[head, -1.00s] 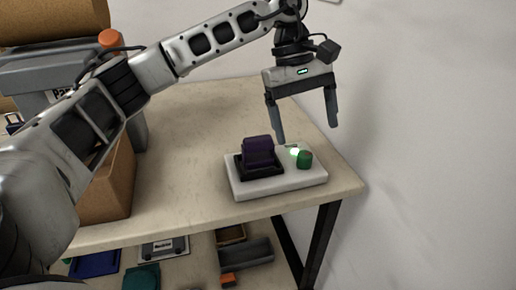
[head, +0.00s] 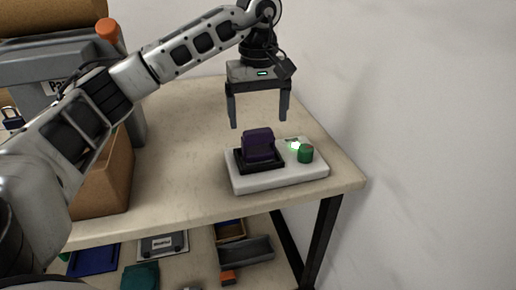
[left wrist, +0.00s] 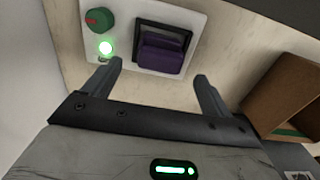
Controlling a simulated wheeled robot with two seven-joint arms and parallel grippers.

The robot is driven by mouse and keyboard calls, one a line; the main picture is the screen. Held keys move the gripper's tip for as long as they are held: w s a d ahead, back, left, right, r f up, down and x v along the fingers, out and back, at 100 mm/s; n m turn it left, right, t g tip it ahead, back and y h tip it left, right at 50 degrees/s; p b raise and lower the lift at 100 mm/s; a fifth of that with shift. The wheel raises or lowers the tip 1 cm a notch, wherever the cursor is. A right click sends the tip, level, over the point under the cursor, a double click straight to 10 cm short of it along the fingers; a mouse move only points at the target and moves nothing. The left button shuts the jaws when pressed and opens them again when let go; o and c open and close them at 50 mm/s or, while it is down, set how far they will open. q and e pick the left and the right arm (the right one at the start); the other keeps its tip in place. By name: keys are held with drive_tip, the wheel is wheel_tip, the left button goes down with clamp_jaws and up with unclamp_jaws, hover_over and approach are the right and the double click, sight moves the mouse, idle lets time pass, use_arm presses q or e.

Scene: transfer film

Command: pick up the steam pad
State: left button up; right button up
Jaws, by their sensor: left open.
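The steam pad looks to be the purple block (head: 258,144) seated in a black square frame on a white base unit (head: 279,179) near the table's front right. The block also shows in the left wrist view (left wrist: 161,57), ahead of the fingers. The base carries a green knob (head: 305,153) and a lit green light (head: 295,145). My left gripper (head: 260,124) is open and empty, fingers pointing down, above and slightly behind the purple block, apart from it. In the left wrist view the fingers (left wrist: 162,80) stand wide apart. My right gripper is not in view.
A cardboard box (head: 104,178) and a grey machine with an orange knob (head: 107,30) stand at the left. A shelf below holds trays, including a blue one (head: 94,259). A white wall (head: 430,110) rises at the right. The table's middle is clear.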

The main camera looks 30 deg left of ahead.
sight(258, 131)
use_arm(q)
wheel_tip(258, 131, down, 5)
drive_tip(key=shift+f+p, duration=0.1)
drive_tip(key=shift+p, duration=0.3)
drive_tip(key=c, duration=1.2)
drive_tip(key=shift+c, duration=0.4)
drive_tip(key=shift+r, duration=0.2)
